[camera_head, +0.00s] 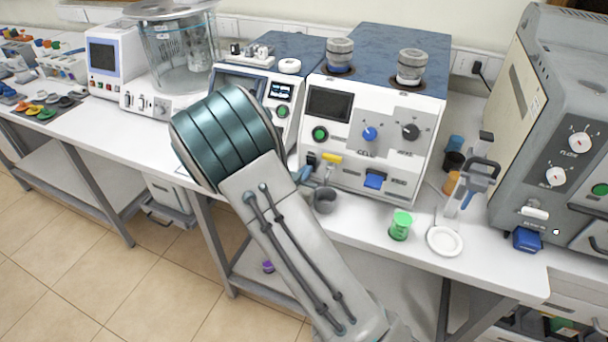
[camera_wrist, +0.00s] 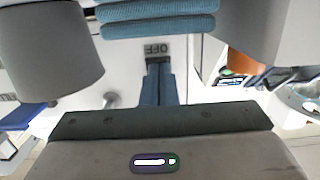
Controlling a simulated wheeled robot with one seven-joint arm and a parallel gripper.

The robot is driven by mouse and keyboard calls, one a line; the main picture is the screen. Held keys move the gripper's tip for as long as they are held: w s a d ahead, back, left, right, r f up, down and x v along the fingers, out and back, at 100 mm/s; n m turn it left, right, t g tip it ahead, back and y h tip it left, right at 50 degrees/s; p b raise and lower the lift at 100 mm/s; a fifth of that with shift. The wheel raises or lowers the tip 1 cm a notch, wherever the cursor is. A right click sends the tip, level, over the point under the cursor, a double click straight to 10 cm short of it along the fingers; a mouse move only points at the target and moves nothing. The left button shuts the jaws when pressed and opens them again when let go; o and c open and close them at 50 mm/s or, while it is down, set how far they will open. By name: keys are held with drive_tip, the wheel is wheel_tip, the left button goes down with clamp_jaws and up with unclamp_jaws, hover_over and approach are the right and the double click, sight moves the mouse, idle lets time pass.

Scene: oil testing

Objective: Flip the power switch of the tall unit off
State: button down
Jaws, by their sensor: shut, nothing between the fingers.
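The tall unit (camera_head: 345,160) is the white, blue-topped machine in the middle of the bench in the head view. Its front has a dark screen, a green button, two knobs and a blue part low down. A small black switch (camera_head: 311,158) shows at its lower left, close to my arm. In the wrist view an upside-down OFF label (camera_wrist: 158,48) lies just beyond my gripper (camera_wrist: 158,68). The blue fingers are together and empty, with their tips at the dark switch area below that label. Contact and the switch's position cannot be told. In the head view my arm hides most of the gripper.
A green beaker (camera_head: 401,226) and a white dish (camera_head: 444,241) stand to the right. A large grey machine (camera_head: 540,130) stands at the far right. A glass tank (camera_head: 180,50) is at the left.

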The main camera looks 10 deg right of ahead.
drive_tip(key=f+b+v, duration=0.2)
drive_tip(key=f+v, duration=0.1)
drive_tip(key=v, duration=1)
drive_tip(key=shift+s+a+b, duration=0.3)
drive_tip(key=shift+s+b, duration=0.05)
drive_tip(key=shift+s, duration=0.1)
drive_tip(key=shift+w+f, duration=0.1)
drive_tip(key=shift+f, duration=0.1)
drive_tip(key=a+r+n+g+y, duration=0.35)
drive_tip(key=r+g+y, duration=0.2)
drive_tip(key=y, duration=0.65)
drive_tip(key=s+d+r+n+g+h, duration=0.1)
drive_tip(key=s+d+r+n+g, duration=0.1)
drive_tip(key=s+d, duration=0.3)
drive_tip(key=s+d+r+n+g+h, duration=0.1)
drive_tip(key=s+d, duration=0.5)
drive_tip(key=s, duration=0.7)
wheel_tip(320, 180, up, 3)
drive_tip(key=shift+f+n+g, duration=0.1)
drive_tip(key=shift+n+g, duration=0.35)
drive_tip(key=shift+g, duration=0.5)
